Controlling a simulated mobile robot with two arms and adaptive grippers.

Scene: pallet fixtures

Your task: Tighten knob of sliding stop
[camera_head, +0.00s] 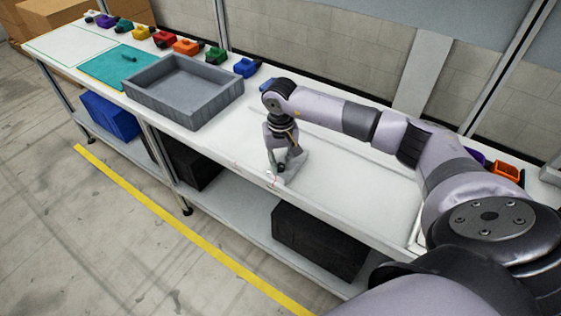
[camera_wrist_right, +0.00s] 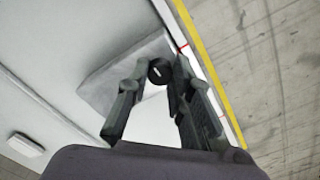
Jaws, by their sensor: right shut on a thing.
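The sliding stop, a light grey angled piece, stands near the front edge of the bench and shows in the right wrist view (camera_wrist_right: 112,80). Its dark round knob (camera_wrist_right: 158,72) has a small pale mark and sits between the fingertips of my right gripper. My right gripper (camera_head: 281,168) points down at the stop from above, and it also shows in the right wrist view (camera_wrist_right: 160,66). It is shut on the knob. In the head view the fingers partly cover the stop and the knob. My left gripper is not in view.
A grey tray (camera_head: 180,108) stands on the white bench, left of my right gripper. A teal mat (camera_head: 103,72) lies beyond it. The bench top right of the gripper is mostly clear, under my right arm. Black crates (camera_head: 318,242) sit on the lower shelf.

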